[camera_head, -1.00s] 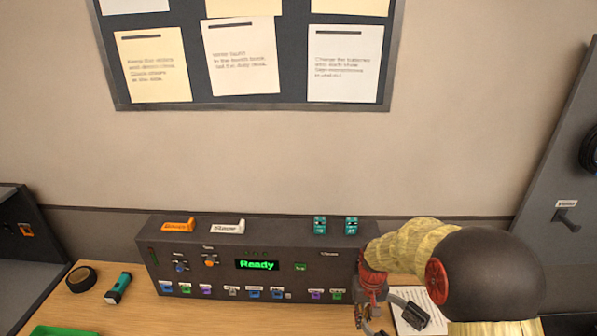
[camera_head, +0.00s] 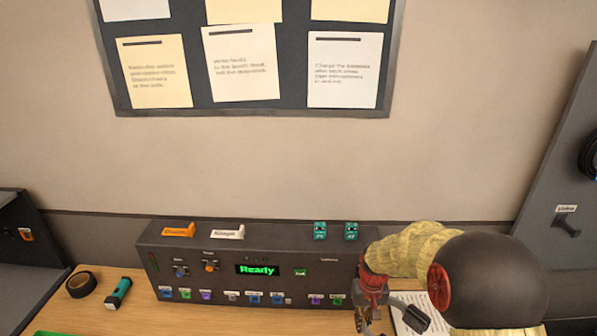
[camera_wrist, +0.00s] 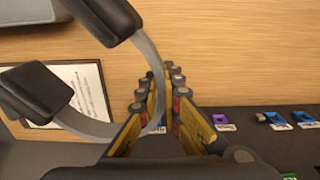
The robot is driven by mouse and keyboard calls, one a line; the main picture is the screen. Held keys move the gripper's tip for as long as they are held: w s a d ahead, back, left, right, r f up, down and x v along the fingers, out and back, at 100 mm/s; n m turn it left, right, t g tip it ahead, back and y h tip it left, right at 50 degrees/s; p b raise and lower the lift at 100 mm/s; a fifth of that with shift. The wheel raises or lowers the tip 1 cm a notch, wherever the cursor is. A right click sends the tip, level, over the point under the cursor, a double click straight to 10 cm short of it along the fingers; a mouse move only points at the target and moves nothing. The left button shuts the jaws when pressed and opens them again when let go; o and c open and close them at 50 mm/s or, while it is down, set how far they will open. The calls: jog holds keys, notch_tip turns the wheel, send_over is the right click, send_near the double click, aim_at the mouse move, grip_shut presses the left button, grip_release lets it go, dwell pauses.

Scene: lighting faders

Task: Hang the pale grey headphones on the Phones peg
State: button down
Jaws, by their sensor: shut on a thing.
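The headphones show in the wrist view as a pale grey curved band (camera_wrist: 150,62) with two dark ear cups, one at the top and one at the left. My gripper (camera_wrist: 166,100) is shut on the band, with the cups out to the left of the fingers. In the head view my gripper (camera_head: 370,318) is low in front of the console's right end, and a dark ear cup (camera_head: 416,318) shows beside it. A dark peg (camera_head: 568,226) sticks out of the grey panel at the right, under a small label too blurred to read. The peg is well apart from the headphones.
The dark console (camera_head: 220,277) with knobs and coloured tags stands against the wall. A printed sheet (camera_head: 437,300) lies behind the headphones. A tape roll (camera_head: 82,284) and a torch (camera_head: 118,291) lie at the left. A dark coil (camera_head: 590,155) hangs above the peg.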

notch_tip(320, 180, up, 2)
jog(key=shift+r+p, duration=0.1)
jog(key=shift+p, duration=0.25)
notch_tip(320, 180, down, 8)
jog(key=b, duration=0.4)
jog(key=s+a+r+p, duration=0.7)
jog(key=s+a+r, duration=0.1)
jog(key=a+r, duration=0.1)
jog(key=s+f+m, duration=0.2)
jog(key=s+m, duration=0.6)
jog(key=shift+s+p, duration=0.3)
jog(key=shift+p, duration=0.1)
jog(key=shift+f, duration=0.1)
